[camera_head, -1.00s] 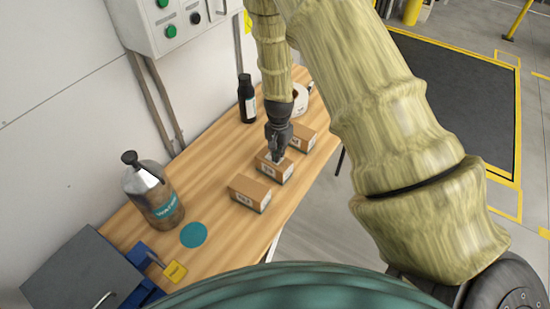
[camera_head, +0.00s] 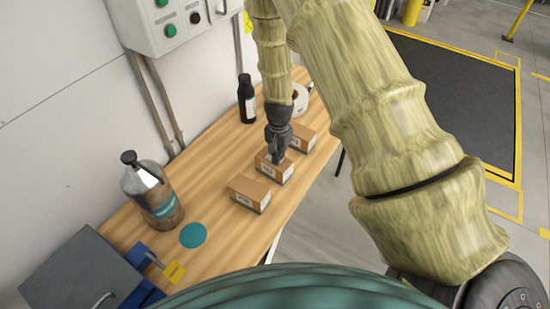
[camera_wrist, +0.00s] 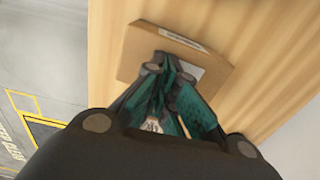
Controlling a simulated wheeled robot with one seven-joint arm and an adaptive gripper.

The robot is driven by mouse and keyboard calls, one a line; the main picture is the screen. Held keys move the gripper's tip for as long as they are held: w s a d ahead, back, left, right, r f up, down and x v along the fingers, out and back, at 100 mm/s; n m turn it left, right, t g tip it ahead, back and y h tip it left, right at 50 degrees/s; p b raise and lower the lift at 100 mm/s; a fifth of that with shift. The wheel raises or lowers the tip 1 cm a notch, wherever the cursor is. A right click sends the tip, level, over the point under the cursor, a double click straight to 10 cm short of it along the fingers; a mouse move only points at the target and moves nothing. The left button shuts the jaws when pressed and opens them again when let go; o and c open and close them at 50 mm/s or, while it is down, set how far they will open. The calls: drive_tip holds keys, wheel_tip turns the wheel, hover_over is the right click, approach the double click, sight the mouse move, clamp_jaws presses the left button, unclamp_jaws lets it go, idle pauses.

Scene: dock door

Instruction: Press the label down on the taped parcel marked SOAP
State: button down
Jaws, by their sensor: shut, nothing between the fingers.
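Three small brown cardboard parcels stand in a row on the wooden table. The near parcel (camera_head: 249,194) and far parcel (camera_head: 304,137) are clear of my gripper. My gripper (camera_head: 276,160) is shut and empty, pointing down at the top of the middle parcel (camera_head: 275,169). In the wrist view, my fingertips (camera_wrist: 165,72) lie over this parcel (camera_wrist: 142,50). A pale label (camera_wrist: 190,69) shows partly behind the fingers on its top, and a printed strip (camera_wrist: 183,38) is on its side. I cannot tell whether the fingertips touch. The parcel markings are too small to read.
On the wooden table (camera_head: 220,160) stand a black bottle (camera_head: 246,100), a tape roll (camera_head: 300,99) and a metal flask (camera_head: 152,193). A teal disc (camera_head: 193,235) lies flat nearby.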

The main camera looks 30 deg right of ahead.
drive_tip(key=shift+r, duration=0.1)
drive_tip(key=shift+r+p, duration=2.6)
drive_tip(key=shift+r, duration=0.85)
drive_tip(key=shift+w, duration=0.1)
drive_tip(key=shift+w+a+f+n+b, duration=0.25)
drive_tip(key=shift+w+f+n+b, duration=0.3)
drive_tip(key=shift+f+n, duration=0.4)
drive_tip(key=shift+w+a+f+n+b, duration=0.3)
drive_tip(key=shift+w+f+n+b, duration=0.2)
drive_tip(key=shift+f+n, duration=0.45)
drive_tip(key=shift+w+a+f+n+b, duration=0.25)
drive_tip(key=shift+w+f+n+b, duration=0.3)
drive_tip(key=shift+n, duration=0.65)
drive_tip(key=shift+s+f, duration=0.15)
drive_tip(key=shift+f, duration=0.2)
wheel_tip(320, 180, up, 7)
drive_tip(key=p, duration=0.4)
